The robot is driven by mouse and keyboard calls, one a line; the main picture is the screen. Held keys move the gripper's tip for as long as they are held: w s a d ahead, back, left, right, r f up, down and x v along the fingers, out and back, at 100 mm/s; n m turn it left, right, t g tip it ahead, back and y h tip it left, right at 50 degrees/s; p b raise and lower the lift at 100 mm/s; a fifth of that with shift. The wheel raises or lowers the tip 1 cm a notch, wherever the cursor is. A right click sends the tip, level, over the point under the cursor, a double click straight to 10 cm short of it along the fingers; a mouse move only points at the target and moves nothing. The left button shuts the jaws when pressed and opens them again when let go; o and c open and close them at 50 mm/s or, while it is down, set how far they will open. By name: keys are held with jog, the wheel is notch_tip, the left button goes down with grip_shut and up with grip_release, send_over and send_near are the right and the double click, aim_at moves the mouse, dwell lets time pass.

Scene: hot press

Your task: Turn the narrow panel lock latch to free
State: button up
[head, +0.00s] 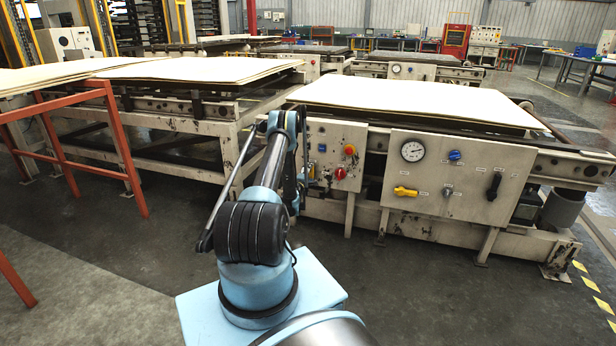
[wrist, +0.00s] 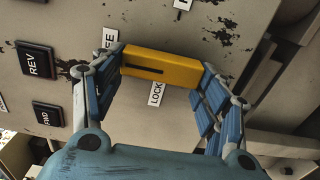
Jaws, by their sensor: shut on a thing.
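The yellow latch (wrist: 172,68) lies across the wrist view as a thick bar, its right end slightly lower, with a dark slot on its left part. My gripper (wrist: 160,66) is shut on it, one blue finger at each end. A white LOCK label (wrist: 156,93) sits just below the bar's middle. A second label (wrist: 109,38), partly hidden and ending in E, is near its left end.
Black REV (wrist: 38,64) and FWD (wrist: 47,115) buttons sit left of my gripper. The narrow panel also has a red knob (head: 341,173). A wider panel (head: 450,172) to its right has a gauge and another yellow handle (head: 405,191). A pale sheet (head: 410,97) lies above.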

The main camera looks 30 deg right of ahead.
jog(key=shift+w+a, duration=0.15)
jog(key=shift+a, duration=0.05)
jog(key=o, duration=1)
jog(key=shift+f, duration=0.1)
jog(key=shift+d, duration=0.1)
